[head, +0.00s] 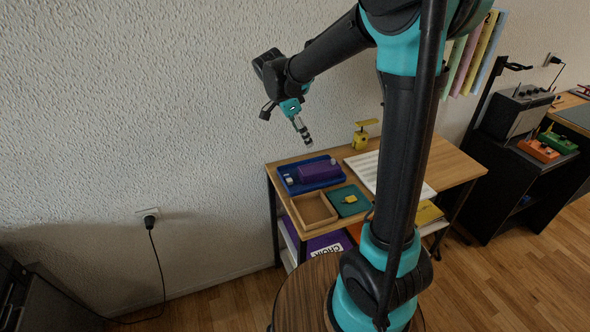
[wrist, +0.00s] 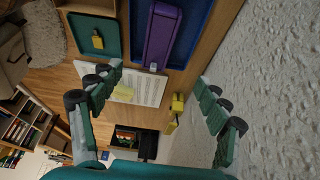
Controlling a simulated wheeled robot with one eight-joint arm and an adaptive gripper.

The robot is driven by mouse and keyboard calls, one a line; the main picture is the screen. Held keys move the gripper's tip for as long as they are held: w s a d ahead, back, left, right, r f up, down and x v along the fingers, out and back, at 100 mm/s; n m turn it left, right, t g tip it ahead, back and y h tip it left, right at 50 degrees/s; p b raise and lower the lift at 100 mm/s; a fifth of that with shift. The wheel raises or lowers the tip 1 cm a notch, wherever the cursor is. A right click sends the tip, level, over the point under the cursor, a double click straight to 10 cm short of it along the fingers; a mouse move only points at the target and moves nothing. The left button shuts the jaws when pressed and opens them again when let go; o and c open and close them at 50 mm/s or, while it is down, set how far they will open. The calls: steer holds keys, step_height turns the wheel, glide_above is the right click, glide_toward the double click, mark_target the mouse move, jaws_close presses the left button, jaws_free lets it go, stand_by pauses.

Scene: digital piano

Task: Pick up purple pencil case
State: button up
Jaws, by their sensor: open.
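The purple pencil case (head: 319,171) lies in a blue tray (head: 288,182) on the wooden table in the head view. In the wrist view the pencil case (wrist: 161,36) shows as a long purple block at the top, inside the blue tray (wrist: 199,30). My gripper (head: 304,138) hangs above and behind the tray, apart from it, near the wall. In the wrist view my gripper (wrist: 158,108) has its two fingers wide apart with nothing between them.
A small white item (head: 290,181) is also in the tray. Beside it are an empty wooden box (head: 296,214), a green tray (head: 338,209) with a yellow item, white sheets (head: 365,164) and a yellow object (head: 361,138). The textured wall (head: 200,120) is close behind the gripper.

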glide_above(319, 167)
steer(key=a, duration=0.3)
steer(key=f, duration=1)
steer(key=shift+s+d+f, duration=0.15)
steer(key=shift+d, duration=0.05)
steer(key=shift+s+d+x, duration=0.15)
steer(key=shift+d+x, duration=0.05)
steer(key=shift+x, duration=1.35)
steer(key=shift+s+d+x, duration=0.15)
steer(key=shift+x, duration=1.35)
steer(key=shift+w, duration=0.15)
steer(key=shift+c, duration=0.6)
steer(key=c, duration=1.5)
